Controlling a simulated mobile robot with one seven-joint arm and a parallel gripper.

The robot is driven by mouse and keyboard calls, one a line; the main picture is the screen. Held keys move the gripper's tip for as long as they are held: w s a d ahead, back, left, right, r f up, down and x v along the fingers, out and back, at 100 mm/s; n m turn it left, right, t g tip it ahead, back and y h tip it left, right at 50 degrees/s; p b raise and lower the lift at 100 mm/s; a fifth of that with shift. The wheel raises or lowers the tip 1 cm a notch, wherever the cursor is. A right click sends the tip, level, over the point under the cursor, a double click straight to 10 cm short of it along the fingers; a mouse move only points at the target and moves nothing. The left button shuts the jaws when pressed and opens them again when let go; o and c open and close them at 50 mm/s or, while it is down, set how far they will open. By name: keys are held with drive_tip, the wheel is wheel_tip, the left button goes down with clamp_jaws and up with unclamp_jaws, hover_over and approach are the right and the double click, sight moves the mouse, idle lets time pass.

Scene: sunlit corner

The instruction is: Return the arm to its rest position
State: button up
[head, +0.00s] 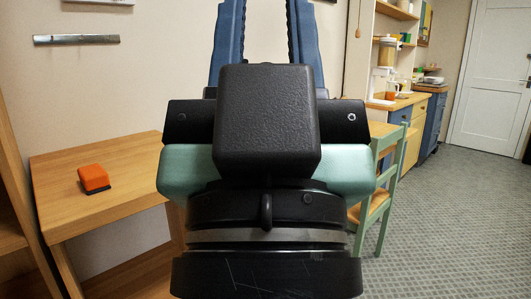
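My gripper (266,30) fills the middle of the head view, seen from behind and pointing up and away. Its two blue fingers stand apart with bare wall showing between them, so it is open. The fingertips are cut off by the top edge, and I see nothing held in the visible gap. The black and pale green wrist parts below are mine and hide the middle of the room.
A wooden table (110,172) stands at left with an orange block (94,178) on it. A metal strip (76,39) is on the wall above. At right are a green chair (385,205), a counter (397,103) and a white door (492,75).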

wheel_tip(320, 180, up, 30)
drive_tip(key=p, duration=2.7)
drive_tip(key=shift+p, duration=0.4)
